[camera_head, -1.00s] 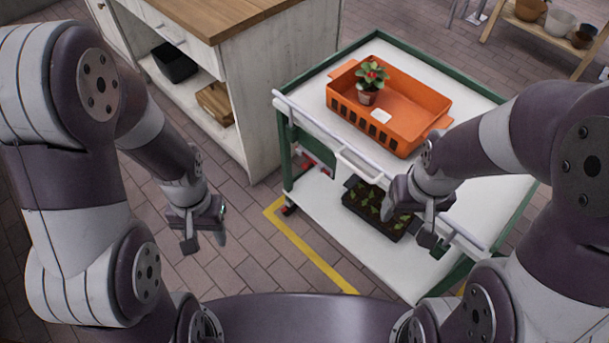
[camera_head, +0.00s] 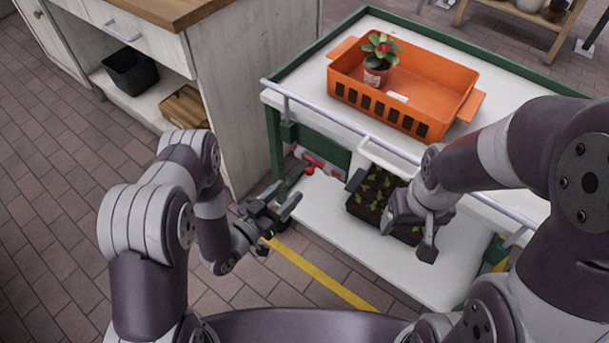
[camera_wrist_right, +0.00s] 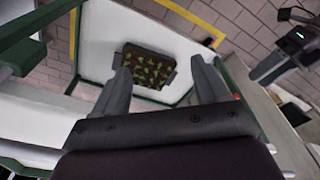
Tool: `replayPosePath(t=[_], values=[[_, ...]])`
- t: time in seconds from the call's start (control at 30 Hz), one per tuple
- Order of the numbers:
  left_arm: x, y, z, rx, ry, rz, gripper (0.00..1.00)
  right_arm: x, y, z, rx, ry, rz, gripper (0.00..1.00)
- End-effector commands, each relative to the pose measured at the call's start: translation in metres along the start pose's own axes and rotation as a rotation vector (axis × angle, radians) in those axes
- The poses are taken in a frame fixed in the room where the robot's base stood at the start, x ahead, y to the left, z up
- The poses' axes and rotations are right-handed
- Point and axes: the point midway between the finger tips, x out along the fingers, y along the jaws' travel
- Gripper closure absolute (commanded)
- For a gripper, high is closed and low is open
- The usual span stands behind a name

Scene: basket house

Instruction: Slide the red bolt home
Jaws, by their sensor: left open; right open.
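The red bolt (camera_head: 314,163) sits on a pale bracket at the left end of the green-framed cart, below the top deck, with a red knob at its lower left. My left gripper (camera_head: 282,203) is open and empty, apart from the bolt, to its lower left in the head view. It also shows at the upper right of the right wrist view (camera_wrist_right: 285,52). My right gripper (camera_head: 418,232) is open and empty in front of the cart, near the seedling tray. Its two fingers (camera_wrist_right: 164,88) spread apart in the right wrist view.
The cart's top deck (camera_head: 300,98) carries an orange crate (camera_head: 440,107) with a potted plant (camera_head: 378,62). A rail (camera_head: 340,124) runs along its front edge. A seedling tray (camera_head: 365,205) sits on the lower shelf (camera_head: 322,225). A white cabinet (camera_head: 255,90) stands close on the left.

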Motion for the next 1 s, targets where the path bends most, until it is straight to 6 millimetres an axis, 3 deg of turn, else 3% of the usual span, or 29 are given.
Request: replayPosePath(t=[0.1, 0.3, 0.7, 0.87, 1.0], values=[[0.032, 0.001, 0.002, 0.003, 0.002, 0.005, 0.50, 0.007, 0.000, 0.001, 0.000, 0.000, 0.000, 0.26], [0.066, 0.000, 0.002, 0.001, 0.000, 0.001, 0.50, 0.011, 0.000, 0.001, 0.000, 0.000, 0.000, 0.26], [0.076, -0.001, 0.001, -0.001, -0.002, -0.001, 0.50, 0.012, 0.000, 0.001, 0.000, 0.000, 0.000, 0.26], [0.076, 0.000, 0.001, -0.001, -0.002, -0.001, 1.00, 0.012, 0.000, 0.001, 0.000, 0.000, 0.000, 0.26], [0.076, -0.001, 0.001, -0.001, -0.002, -0.001, 1.00, 0.012, 0.000, 0.001, 0.000, 0.000, 0.000, 0.26]])
